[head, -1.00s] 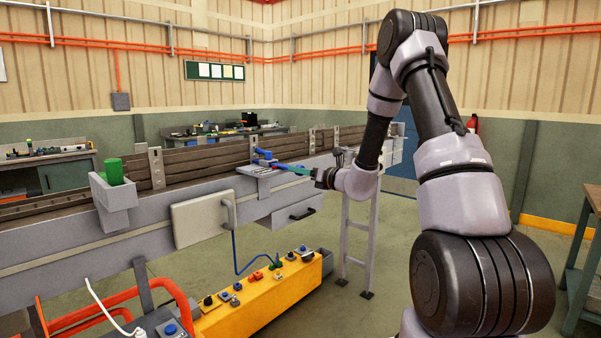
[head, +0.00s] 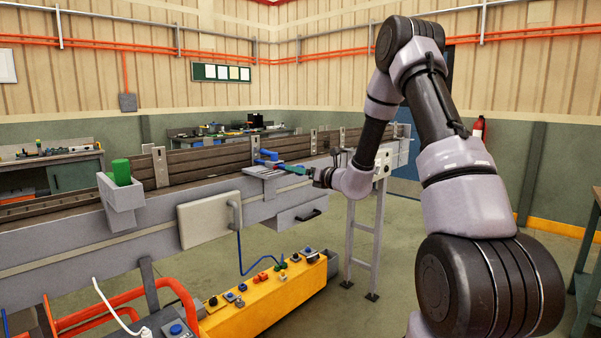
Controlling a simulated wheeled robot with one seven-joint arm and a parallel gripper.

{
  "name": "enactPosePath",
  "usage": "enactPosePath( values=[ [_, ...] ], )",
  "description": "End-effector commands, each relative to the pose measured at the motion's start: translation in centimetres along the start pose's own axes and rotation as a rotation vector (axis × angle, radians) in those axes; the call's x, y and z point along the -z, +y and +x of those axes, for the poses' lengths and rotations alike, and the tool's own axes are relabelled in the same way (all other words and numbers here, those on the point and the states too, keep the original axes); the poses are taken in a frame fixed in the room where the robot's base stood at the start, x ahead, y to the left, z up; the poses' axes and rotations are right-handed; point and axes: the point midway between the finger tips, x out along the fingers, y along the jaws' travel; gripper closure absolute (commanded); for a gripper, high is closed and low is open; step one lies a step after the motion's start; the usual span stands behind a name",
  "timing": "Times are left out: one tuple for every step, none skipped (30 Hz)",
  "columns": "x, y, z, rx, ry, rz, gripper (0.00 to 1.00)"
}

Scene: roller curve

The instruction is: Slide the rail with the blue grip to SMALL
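The blue grip (head: 267,156) sits at the conveyor's near edge, above a light grey plate (head: 264,171) fixed to the conveyor side. The rail it belongs to is too small to tell apart from the conveyor's long brown side boards. Any SMALL mark is too small to read. My gripper (head: 291,168) reaches in from the right at the end of my arm, with a green-teal part at its tip close to the blue grip. I cannot tell whether it touches the grip or whether its fingers are open or shut.
The conveyor (head: 60,246) runs from the left foreground to the back right. A grey holder (head: 122,205) with a green cylinder (head: 121,172) and a pale panel (head: 208,222) stick out from its side. A yellow control box (head: 262,307) stands below. Floor is open under my arm.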

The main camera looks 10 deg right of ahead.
Motion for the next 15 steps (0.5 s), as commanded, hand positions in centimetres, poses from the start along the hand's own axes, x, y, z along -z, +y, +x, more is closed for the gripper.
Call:
enactPosePath(
  values=[
    [0.0,0.0,0.0,0.000,0.000,0.000,0.25],
    [0.0,0.0,0.0,0.000,0.001,0.000,0.25],
    [0.0,0.0,-0.1,0.000,0.001,0.000,0.25],
    [0.0,0.0,-0.1,0.000,0.001,0.000,0.25],
    [0.1,0.0,-0.1,0.000,0.001,0.000,0.25],
    [0.1,0.0,-0.1,0.001,0.001,0.000,0.25],
    [0.1,0.0,-0.2,0.001,0.002,0.000,0.25],
    [0.1,-0.1,-0.4,0.001,0.002,0.000,0.25],
    [0.1,-0.1,-0.7,0.002,0.002,0.000,0.25],
    [0.0,-0.1,-1.1,0.002,0.002,0.000,0.25],
    [0.0,-0.2,-1.5,0.003,0.002,0.000,0.25],
    [0.0,-0.2,-2.2,0.004,0.002,0.001,0.25],
    [0.1,-0.1,-2.7,0.003,0.003,0.000,0.25],
    [0.1,-0.1,-3.3,0.004,0.003,0.001,0.25],
    [0.0,-0.2,-4.2,0.004,0.002,0.001,0.25]
  ],
)
